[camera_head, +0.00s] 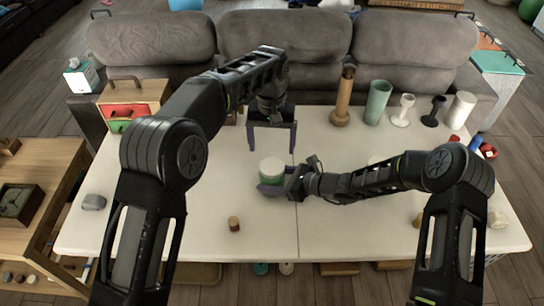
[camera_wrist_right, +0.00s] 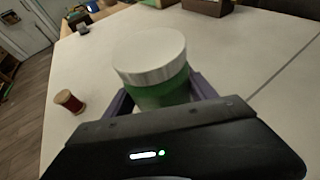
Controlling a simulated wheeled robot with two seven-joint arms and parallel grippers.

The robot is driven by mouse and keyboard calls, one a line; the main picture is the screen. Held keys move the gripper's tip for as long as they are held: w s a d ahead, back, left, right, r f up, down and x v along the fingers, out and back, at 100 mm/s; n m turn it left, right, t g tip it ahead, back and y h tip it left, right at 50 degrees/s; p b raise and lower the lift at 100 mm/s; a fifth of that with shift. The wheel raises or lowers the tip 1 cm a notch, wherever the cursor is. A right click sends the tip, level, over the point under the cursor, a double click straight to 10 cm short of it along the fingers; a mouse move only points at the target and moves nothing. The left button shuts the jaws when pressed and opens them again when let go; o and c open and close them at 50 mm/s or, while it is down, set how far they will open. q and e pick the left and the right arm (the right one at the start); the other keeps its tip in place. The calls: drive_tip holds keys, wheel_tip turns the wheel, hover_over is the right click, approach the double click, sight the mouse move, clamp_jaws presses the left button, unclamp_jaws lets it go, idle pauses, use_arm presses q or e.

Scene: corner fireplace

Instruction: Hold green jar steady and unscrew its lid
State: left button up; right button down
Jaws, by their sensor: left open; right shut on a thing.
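The green jar (camera_head: 270,179) stands upright on the white table, with its white lid (camera_head: 271,167) on top. My right gripper (camera_head: 272,188) is shut on the jar's body from the right. In the right wrist view, the jar (camera_wrist_right: 163,95) sits between the purple fingers, below the wide white lid (camera_wrist_right: 149,54). My left gripper (camera_head: 272,138) is open and empty, pointing down above and slightly behind the jar, apart from the lid.
A small brown cylinder (camera_head: 234,224) stands on the table (camera_head: 200,228) left of and nearer than the jar. A tall brown vase (camera_head: 343,98), a green cup (camera_head: 377,102) and goblets stand at the back right. A grey stone (camera_head: 94,202) lies far left.

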sight(272, 166)
use_arm(q)
drive_tip(key=m, duration=2)
drive_tip(key=shift+d+m, duration=0.1)
drive_tip(key=shift+m, duration=0.2)
drive_tip(key=m, duration=0.5)
drive_tip(key=shift+f, duration=3.95)
